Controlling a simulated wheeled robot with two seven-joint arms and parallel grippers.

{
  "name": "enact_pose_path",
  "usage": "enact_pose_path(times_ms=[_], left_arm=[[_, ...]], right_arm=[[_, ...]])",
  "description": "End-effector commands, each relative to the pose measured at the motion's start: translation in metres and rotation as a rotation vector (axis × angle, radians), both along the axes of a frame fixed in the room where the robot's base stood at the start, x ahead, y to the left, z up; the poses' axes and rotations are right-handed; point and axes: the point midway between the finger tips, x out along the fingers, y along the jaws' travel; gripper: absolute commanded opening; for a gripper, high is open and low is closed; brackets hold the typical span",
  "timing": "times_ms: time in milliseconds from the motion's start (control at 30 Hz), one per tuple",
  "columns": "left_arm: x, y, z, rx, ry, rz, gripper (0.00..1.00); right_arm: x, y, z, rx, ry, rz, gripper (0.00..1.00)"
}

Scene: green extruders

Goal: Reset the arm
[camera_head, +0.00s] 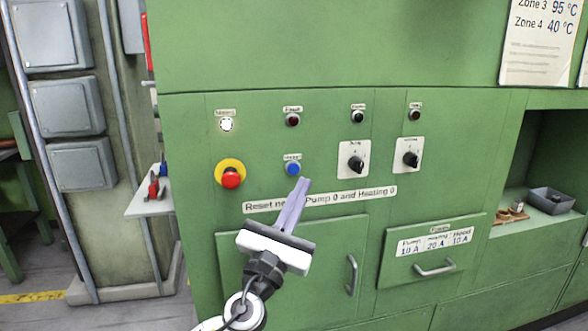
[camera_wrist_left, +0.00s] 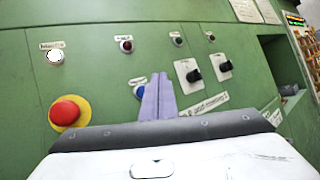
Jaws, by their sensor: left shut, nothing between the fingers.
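My left gripper (camera_head: 302,182) is shut and empty, its purple-grey fingers pointing up at the green control panel. In the head view its fingertips lie just below the blue button (camera_head: 293,169); I cannot tell whether they touch. In the left wrist view the closed fingers (camera_wrist_left: 158,78) partly cover the blue button (camera_wrist_left: 139,91). A red emergency button on a yellow ring (camera_head: 231,178) is to the left, and it also shows in the left wrist view (camera_wrist_left: 68,112). A lit white lamp (camera_head: 226,125) is above it. My right gripper is not in view.
Two black rotary knobs (camera_head: 355,161) (camera_head: 410,159) are right of the blue button. Dark red lamps (camera_head: 293,120) sit above. Below are a door handle (camera_head: 352,275) and a drawer handle (camera_head: 435,268) that stick out. A side shelf (camera_head: 150,198) with red-handled tools is at left.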

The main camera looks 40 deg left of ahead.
Motion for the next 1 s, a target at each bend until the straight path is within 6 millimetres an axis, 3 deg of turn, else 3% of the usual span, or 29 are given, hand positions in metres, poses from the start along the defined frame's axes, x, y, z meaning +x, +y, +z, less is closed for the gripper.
enact_pose_path(times_ms=[633,733,867,1000], left_arm=[[0.0,0.0,0.0,0.0,0.0,-0.001,0.0],[0.001,0.0,-0.008,-0.035,0.014,-0.016,0.0],[0.001,-0.002,-0.055,-0.256,0.09,-0.098,0.0],[-0.01,-0.013,-0.147,-0.735,0.218,-0.214,0.0]], right_arm=[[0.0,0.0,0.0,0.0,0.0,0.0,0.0],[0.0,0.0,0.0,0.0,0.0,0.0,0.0],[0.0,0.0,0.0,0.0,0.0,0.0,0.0],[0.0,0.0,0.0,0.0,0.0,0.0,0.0]])
